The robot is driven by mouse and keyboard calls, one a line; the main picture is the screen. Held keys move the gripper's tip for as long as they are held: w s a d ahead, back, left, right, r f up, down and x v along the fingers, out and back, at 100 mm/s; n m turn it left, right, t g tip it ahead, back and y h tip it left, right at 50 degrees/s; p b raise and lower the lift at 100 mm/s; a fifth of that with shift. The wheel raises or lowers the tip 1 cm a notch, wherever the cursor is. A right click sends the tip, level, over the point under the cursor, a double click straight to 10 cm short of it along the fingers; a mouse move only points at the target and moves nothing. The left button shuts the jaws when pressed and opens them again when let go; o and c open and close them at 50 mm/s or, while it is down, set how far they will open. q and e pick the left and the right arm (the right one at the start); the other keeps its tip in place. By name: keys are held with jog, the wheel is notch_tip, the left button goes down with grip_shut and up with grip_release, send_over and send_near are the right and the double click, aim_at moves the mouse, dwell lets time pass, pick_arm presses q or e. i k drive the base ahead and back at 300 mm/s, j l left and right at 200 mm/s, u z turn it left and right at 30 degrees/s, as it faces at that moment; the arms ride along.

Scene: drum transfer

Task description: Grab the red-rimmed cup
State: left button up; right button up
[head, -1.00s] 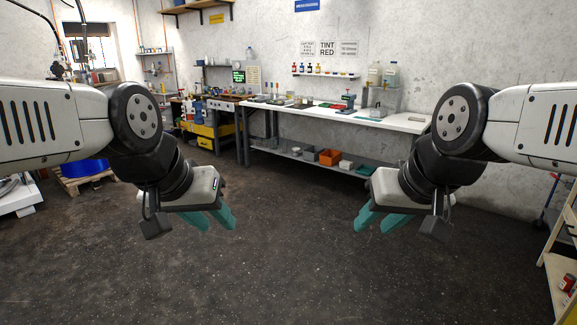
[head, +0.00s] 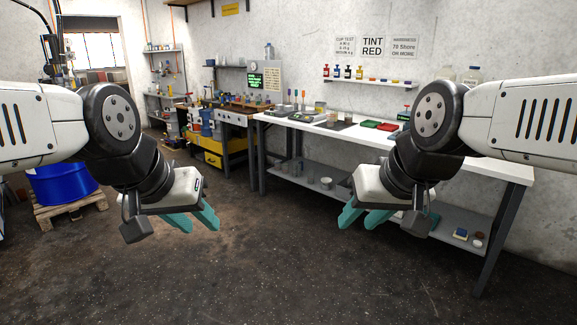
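I cannot make out a red-rimmed cup; the small items on the white-topped workbench (head: 350,133) are too small to tell apart. My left gripper (head: 194,222) hangs over the floor at left of centre, its two teal fingers apart with nothing between them. My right gripper (head: 362,219) is to the right of centre, also with its teal fingers apart and empty. It overlaps the bench's lower shelf in the picture. Both grippers are well short of the bench top. My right arm hides part of the bench top and shelf.
A blue drum (head: 63,184) stands on a wooden pallet (head: 72,208) at left. A second bench with a yellow cabinet (head: 207,147) is at the back. A wall shelf (head: 368,83) holds small bottles. The dark floor (head: 280,270) ahead is clear.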

aim_at(331, 118)
jog(key=i, duration=2.85)
jog(key=i+j+z, duration=0.1)
jog(key=i+z, duration=0.15)
jog(key=i, duration=0.35)
jog(key=i+j+z, duration=0.2)
jog(key=i, duration=0.4)
jog(key=i+j+z, duration=0.25)
jog(key=i, duration=0.3)
jog(key=i+j+z, duration=0.2)
jog(key=i+j, duration=0.2)
jog(key=i, duration=0.15)
